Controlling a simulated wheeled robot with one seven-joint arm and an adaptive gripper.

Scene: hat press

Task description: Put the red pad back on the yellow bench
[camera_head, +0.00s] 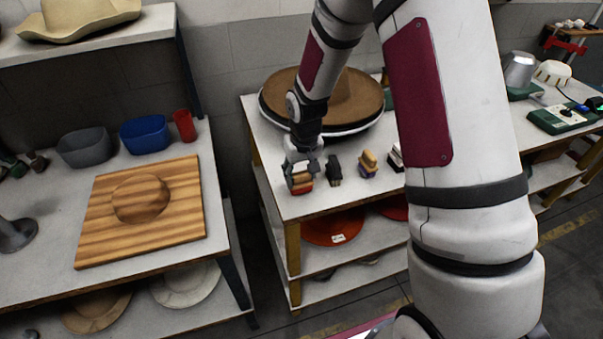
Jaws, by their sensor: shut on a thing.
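The yellow bench is the white-topped table (318,206) with yellow legs, right of centre. My gripper (301,171) points down over its front left part. It is shut on a small block with a tan upper part and a red lower part, which I take for the red pad (304,187). The fingers partly cover the pad. I cannot tell whether its underside touches the bench top or hangs just above it.
A dark block (335,171) stands just right of my gripper, then a yellow and purple one (369,164). A wooden board (105,232) lies on the left table. My arm hides the bench's right end.

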